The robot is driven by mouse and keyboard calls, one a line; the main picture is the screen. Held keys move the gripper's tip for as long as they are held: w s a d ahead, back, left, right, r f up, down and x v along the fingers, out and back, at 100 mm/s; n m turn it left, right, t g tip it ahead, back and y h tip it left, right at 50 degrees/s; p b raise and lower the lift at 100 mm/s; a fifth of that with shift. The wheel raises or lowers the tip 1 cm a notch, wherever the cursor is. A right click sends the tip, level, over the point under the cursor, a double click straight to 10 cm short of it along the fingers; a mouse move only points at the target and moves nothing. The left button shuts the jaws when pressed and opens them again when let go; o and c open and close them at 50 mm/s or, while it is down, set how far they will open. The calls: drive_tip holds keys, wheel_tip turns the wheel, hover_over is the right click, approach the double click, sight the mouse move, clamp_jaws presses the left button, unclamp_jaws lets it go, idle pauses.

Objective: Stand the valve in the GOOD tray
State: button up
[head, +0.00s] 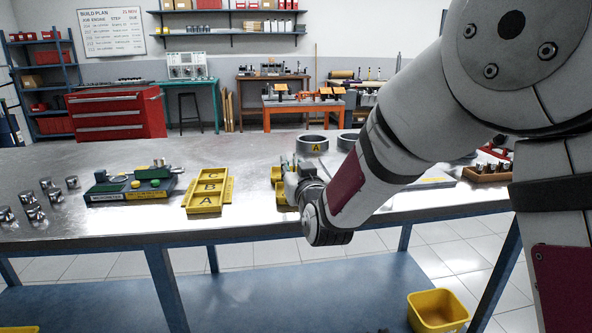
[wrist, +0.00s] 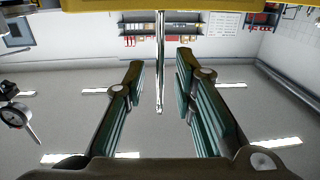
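In the wrist view the valve (wrist: 160,62) shows as a thin bright metal stem between the finger pads, with a gap on each side. Its upper end in the picture meets a yellow edge (wrist: 200,10), and its head is not visible. My gripper (wrist: 160,78) is open around the stem. In the head view my gripper (head: 289,165) is low over the bench, beside a yellow tray (head: 277,174) partly hidden by my arm. No GOOD label is readable. The valve cannot be made out in the head view.
A yellow tray marked C, B, A (head: 208,208) lies left of my gripper. A ring marked A (head: 312,147) stands behind. A dial gauge (wrist: 13,117) shows at the wrist view's left.

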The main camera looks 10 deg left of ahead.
drive_tip(key=shift+r, duration=0.15)
drive_tip(key=v, duration=1.2)
drive_tip(key=shift+p, duration=0.45)
drive_tip(key=s+d+f+m+g+h, duration=0.2)
drive_tip(key=s+d+f+g+h, duration=0.15)
drive_tip(key=s+d+g, duration=0.7)
drive_tip(key=s+d+g+h, duration=0.1)
drive_tip(key=s+d, duration=0.3)
drive_tip(key=s, duration=0.5)
drive_tip(key=s+d+m+g+h, duration=0.1)
drive_tip(key=s+d+g, duration=0.1)
drive_tip(key=s+d, duration=0.3)
drive_tip(key=s+d+m+g+h, duration=0.1)
drive_tip(key=s+d, duration=0.3)
drive_tip(key=s, duration=0.9)
drive_tip(key=shift+s+d+f+g, duration=0.2)
drive_tip(key=shift+d+g, duration=0.2)
drive_tip(key=shift+g, duration=0.45)
